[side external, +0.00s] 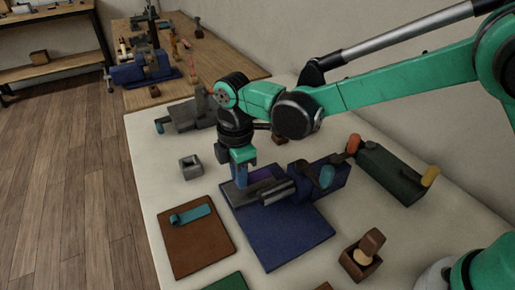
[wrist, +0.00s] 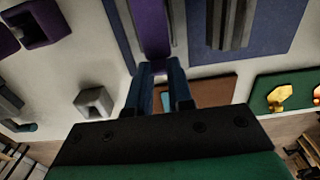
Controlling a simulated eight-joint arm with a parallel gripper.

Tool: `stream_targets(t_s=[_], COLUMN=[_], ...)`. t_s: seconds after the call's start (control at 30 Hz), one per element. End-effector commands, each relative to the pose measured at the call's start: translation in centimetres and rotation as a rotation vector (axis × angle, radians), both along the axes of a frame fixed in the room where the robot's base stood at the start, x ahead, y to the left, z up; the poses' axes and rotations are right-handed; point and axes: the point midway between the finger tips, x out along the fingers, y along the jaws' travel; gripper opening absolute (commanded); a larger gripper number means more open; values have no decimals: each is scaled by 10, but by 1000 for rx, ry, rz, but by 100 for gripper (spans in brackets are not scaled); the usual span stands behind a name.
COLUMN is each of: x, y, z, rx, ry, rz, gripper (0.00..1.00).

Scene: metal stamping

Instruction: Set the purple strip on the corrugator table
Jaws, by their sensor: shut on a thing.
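My gripper (side external: 243,178) points down over the back left part of the blue mat (side external: 285,240). In the wrist view its two blue fingers (wrist: 160,90) are shut on the near end of the purple strip (wrist: 151,30), which reaches away from them. The purple strip (side external: 262,174) shows only partly in the side view, behind the fingers. Beside it lies a grey slotted metal table (side external: 272,191), joined to a dark blue machine with a teal handle (side external: 322,178); I take this as the corrugator. The grey ribbed part (wrist: 231,20) is right of the strip in the wrist view. Contact between them is unclear.
A brown mat (side external: 195,248) with a teal strip (side external: 190,214) lies left of the blue mat. A grey hollow block (side external: 190,167), a grey machine (side external: 187,113), a dark green machine (side external: 390,170) and a brown box (side external: 360,264) stand around.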

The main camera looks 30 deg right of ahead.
Motion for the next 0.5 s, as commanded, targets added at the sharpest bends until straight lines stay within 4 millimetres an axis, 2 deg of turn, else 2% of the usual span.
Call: stream_targets(t_s=[0.2, 0.5], x=[0, 0], y=[0, 0], z=[-10, -10], rx=[0, 0], ry=[0, 0], rz=[0, 0], gripper=[0, 0])
